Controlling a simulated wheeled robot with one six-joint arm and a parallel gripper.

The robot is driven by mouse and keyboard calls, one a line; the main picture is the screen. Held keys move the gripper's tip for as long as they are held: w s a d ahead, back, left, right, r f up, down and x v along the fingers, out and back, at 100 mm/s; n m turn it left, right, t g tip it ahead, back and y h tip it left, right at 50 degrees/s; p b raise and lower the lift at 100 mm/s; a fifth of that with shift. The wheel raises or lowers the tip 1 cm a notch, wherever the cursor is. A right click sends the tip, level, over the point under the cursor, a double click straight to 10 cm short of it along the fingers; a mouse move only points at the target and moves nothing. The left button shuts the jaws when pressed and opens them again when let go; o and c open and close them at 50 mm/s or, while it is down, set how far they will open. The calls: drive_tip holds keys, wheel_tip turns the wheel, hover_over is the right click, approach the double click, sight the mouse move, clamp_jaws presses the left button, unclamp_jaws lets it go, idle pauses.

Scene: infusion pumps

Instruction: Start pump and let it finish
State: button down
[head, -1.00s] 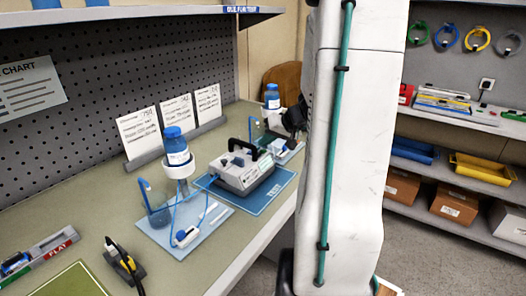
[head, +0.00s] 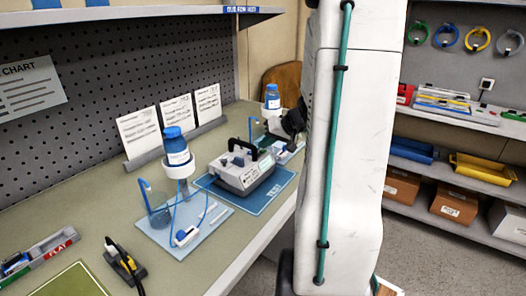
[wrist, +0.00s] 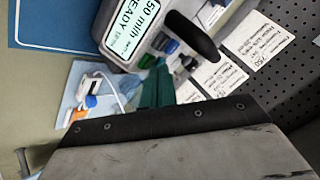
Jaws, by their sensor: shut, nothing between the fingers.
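The grey infusion pump (head: 243,172) stands on a blue mat (head: 262,197) on the bench, its black carry handle on top. In the wrist view the pump (wrist: 112,52) is close, tilted in the picture. Its screen (wrist: 130,28) shows "50 ml/h" and "READY", with the leading digits cut off. Green and blue controls (wrist: 167,44) sit beside the screen, near the black handle (wrist: 192,36). My gripper (wrist: 158,72) shows teal fingers, shut and empty, pointing at the pump by the green control. I cannot tell if they touch it. In the head view my arm hides the gripper's tips.
A bottle (head: 175,147) on a stand, with tubing and a pale tray (head: 160,236), is left of the pump. Another bottle (head: 272,97) stands behind it. Three cards (head: 175,119) lean at the back. A black-and-yellow device (head: 124,262) lies at the front left.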

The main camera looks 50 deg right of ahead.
sight(266, 153)
drive_tip(key=shift+f, duration=0.45)
idle(0.6)
drive_tip(key=shift+r, duration=0.9)
drive_tip(key=shift+r, duration=0.1)
wheel_tip(266, 153, up, 5)
drive_tip(key=shift+f, duration=0.1)
idle(0.9)
